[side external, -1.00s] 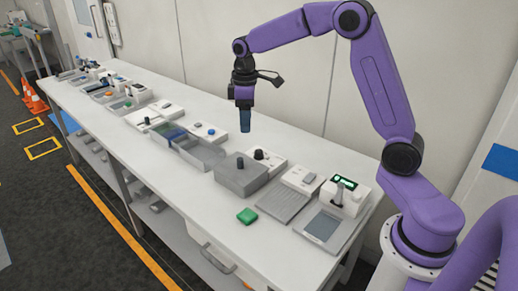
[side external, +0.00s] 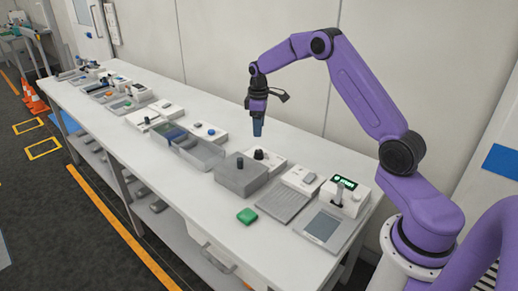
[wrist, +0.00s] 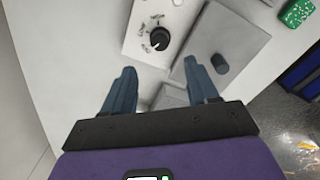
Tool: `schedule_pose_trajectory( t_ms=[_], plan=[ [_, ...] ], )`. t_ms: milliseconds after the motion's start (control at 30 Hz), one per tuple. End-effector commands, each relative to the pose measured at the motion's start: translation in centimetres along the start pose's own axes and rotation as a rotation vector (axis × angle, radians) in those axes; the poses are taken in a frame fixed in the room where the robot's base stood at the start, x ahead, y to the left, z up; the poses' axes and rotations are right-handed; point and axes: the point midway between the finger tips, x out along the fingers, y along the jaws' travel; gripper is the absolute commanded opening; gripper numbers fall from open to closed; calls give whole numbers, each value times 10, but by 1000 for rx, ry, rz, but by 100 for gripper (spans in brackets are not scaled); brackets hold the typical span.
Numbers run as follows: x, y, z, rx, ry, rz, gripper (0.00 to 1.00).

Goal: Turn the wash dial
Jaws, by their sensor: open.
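A black dial (wrist: 159,39) with a pale pointer sits on a white unit (wrist: 133,43) with dark markings around it. Its lettering is too small to read. In the side external view the dial (side external: 258,154) stands at the back of the bench, behind a grey box. My gripper (side external: 258,130) points down above the dial, apart from it. In the wrist view my gripper's blue fingers (wrist: 160,68) are spread with nothing between them, and the dial lies just beyond their tips.
The grey box (side external: 240,178) with a dark knob stands directly in front of the dial unit. A green block (side external: 247,216) lies near the bench's front edge. A unit with a lit display (side external: 345,183) stands to the right. Other devices line the bench (side external: 200,232) leftward.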

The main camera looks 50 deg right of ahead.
Motion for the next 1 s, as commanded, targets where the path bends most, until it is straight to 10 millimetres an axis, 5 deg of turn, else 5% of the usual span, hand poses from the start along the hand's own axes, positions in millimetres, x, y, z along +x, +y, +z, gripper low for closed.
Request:
schedule_pose_trajectory(
  t_ms=[500,1000],
  plan=[
    [88,0,0,0,-1,-1,59],
    [100,0,0,0,1,0,56]
  ],
)
